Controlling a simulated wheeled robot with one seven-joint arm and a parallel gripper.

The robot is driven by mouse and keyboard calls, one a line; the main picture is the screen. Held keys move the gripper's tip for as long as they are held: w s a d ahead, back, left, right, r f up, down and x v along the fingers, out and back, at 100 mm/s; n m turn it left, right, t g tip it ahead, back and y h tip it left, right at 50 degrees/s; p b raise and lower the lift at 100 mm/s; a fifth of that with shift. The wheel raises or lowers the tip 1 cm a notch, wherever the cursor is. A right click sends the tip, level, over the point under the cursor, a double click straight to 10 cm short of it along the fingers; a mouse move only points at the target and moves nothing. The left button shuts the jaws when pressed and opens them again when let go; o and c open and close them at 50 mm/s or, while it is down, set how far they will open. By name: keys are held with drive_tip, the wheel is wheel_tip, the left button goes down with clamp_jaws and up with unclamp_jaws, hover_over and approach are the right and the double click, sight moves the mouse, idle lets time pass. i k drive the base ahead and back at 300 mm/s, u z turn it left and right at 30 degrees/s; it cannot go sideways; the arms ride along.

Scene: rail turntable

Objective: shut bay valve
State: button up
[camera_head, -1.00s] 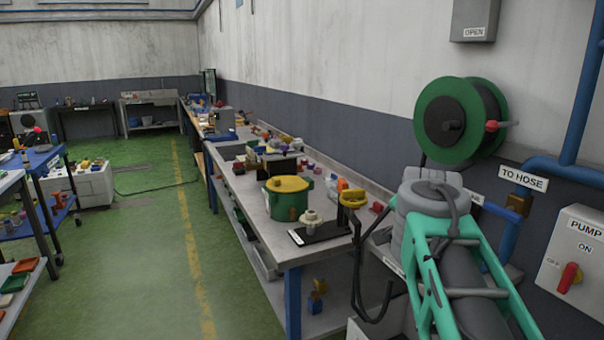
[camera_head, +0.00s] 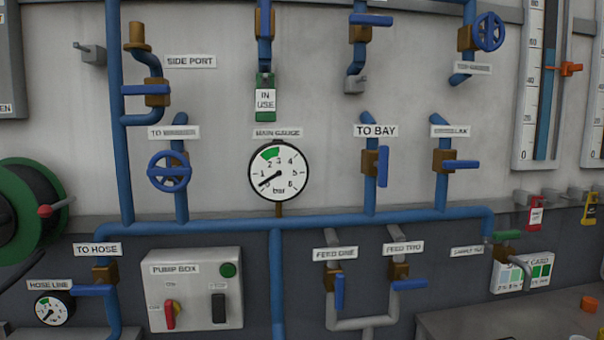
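The bay valve (camera_head: 370,163) is a brass body on a vertical blue pipe, under a white label (camera_head: 376,131) reading TO BAY. Its blue lever (camera_head: 383,167) stands upright, in line with the pipe, to the right of the body. Nothing touches it. My gripper is not in view in the current head view.
The main gauge (camera_head: 278,172) is left of the valve, its needle near the low end. Another valve's blue lever (camera_head: 461,165) lies level to the right. A blue header pipe (camera_head: 330,219) runs below. A bench top (camera_head: 500,325) is at lower right.

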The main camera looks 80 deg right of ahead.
sight(383, 164)
drive_tip(key=z, duration=0.95)
drive_tip(key=k, duration=0.35)
drive_tip(key=z, duration=0.05)
